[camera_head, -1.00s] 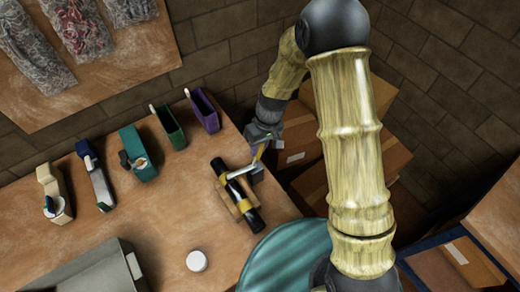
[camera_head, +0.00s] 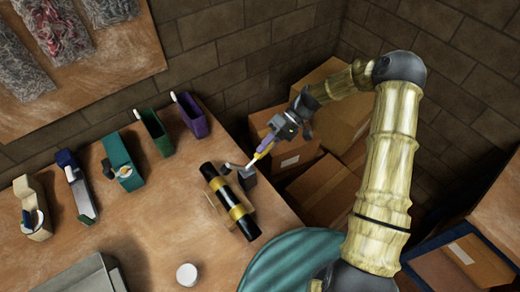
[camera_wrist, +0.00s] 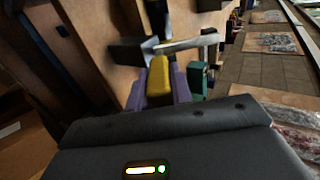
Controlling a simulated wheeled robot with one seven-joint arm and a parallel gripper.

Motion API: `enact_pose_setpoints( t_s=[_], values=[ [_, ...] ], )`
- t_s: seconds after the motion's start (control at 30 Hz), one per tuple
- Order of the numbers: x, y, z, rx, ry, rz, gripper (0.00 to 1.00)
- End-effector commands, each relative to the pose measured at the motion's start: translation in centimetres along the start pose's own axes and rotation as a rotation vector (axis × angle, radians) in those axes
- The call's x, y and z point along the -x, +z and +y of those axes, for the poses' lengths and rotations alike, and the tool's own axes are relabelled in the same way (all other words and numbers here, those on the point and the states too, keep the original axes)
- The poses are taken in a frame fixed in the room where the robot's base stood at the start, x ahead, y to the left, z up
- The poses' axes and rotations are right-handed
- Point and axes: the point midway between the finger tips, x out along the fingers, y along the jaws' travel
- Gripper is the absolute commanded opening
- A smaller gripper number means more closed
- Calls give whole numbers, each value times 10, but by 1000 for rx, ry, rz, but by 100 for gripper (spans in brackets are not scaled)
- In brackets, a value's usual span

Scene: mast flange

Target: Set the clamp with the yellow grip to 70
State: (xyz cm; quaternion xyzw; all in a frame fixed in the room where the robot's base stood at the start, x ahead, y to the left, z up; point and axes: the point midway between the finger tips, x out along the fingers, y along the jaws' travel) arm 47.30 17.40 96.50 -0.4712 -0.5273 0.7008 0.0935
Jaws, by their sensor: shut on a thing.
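The clamp (camera_head: 246,169) is a grey metal piece with a pale lever and a yellow grip (camera_head: 262,151), at the table's right edge beside the black cylinder. My gripper (camera_head: 268,142) is shut on the yellow grip, up and right of the clamp body. In the wrist view the yellow grip (camera_wrist: 160,78) stands between my purple fingers (camera_wrist: 160,92). A metal bar of the clamp (camera_wrist: 186,44) crosses just beyond its tip. No scale or number can be read in either view.
Several coloured holders, including a teal one (camera_head: 122,160), line the table's back. A white round cap (camera_head: 187,273) and grey tray (camera_head: 85,278) are nearer. Cardboard boxes (camera_head: 318,190) stand right of the table.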

Motion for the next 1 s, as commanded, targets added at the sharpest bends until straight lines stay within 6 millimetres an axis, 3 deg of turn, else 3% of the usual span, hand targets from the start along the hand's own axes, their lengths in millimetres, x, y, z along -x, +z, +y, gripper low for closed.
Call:
enact_pose_setpoints(
  t_s=[0.03, 0.23, 0.93, 0.97, 1.0],
  values=[
    [-1, 0, 11, -3, -40, 6, 0],
    [-5, -1, 21, 1, -168, 0, 0],
    [-11, -2, 23, 5, -264, -17, 0],
    [-11, -2, 23, 5, -264, -17, 28],
    [-11, -2, 23, 5, -264, -17, 36]
  ],
)
